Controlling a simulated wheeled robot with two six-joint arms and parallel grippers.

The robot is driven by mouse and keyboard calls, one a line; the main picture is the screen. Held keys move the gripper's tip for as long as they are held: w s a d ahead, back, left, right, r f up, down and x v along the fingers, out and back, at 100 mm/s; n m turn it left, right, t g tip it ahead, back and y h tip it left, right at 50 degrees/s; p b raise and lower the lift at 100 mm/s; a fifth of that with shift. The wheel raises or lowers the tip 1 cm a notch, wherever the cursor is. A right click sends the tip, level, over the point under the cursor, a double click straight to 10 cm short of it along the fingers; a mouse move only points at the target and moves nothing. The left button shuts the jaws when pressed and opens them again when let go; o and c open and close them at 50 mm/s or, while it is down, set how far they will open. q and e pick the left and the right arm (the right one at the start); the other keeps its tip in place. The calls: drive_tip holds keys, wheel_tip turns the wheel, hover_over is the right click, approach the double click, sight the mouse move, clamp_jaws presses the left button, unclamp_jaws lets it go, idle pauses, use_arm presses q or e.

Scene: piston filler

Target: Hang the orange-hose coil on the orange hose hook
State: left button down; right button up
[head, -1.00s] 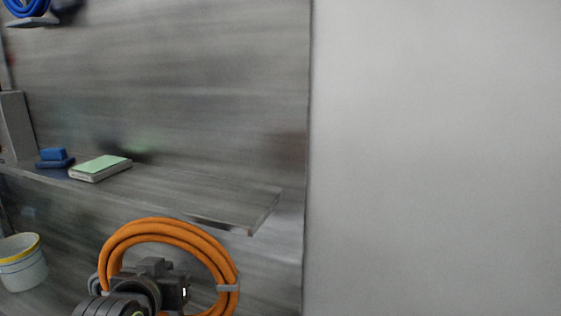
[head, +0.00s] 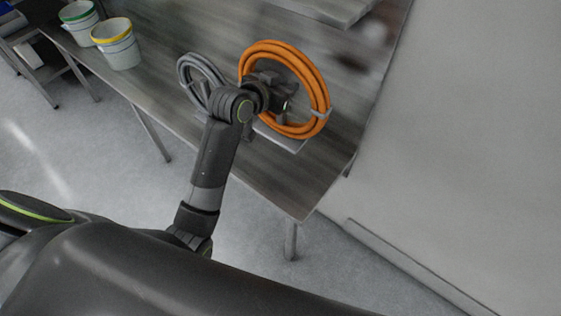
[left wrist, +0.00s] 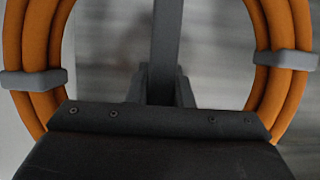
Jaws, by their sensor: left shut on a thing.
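The orange-hose coil (head: 319,92) stands roughly upright above the grey bench, with grey clips around its loops. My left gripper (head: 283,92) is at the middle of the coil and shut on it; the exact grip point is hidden. In the left wrist view the orange loops (left wrist: 40,45) pass on both sides of my gripper, with a dark upright bar between them. I cannot make out the orange hose hook in any current view. My right gripper is not in view.
A grey hose coil (head: 187,70) is left of the orange one. A light flat plate (head: 285,138) lies below the orange coil. Buckets with yellow (head: 117,47) and green (head: 77,17) rims stand on the bench (head: 275,185) at left. A pale wall (head: 470,130) bounds the right.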

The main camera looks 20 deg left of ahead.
sight(284, 128)
use_arm(q)
drive_tip(key=f, duration=0.4)
drive_tip(key=w+f, duration=0.1)
drive_tip(key=f, duration=0.1)
drive_tip(key=shift+a+f, duration=0.1)
drive_tip(key=shift+a, duration=0.15)
wheel_tip(284, 128, down, 10)
drive_tip(key=shift+r, duration=0.2)
drive_tip(key=shift+b, duration=0.3)
drive_tip(key=shift+f, duration=0.2)
drive_tip(key=c, duration=1.7)
unclamp_jaws()
drive_tip(key=shift+s+f, duration=0.1)
drive_tip(key=shift+f, duration=0.05)
drive_tip(key=o, duration=0.4)
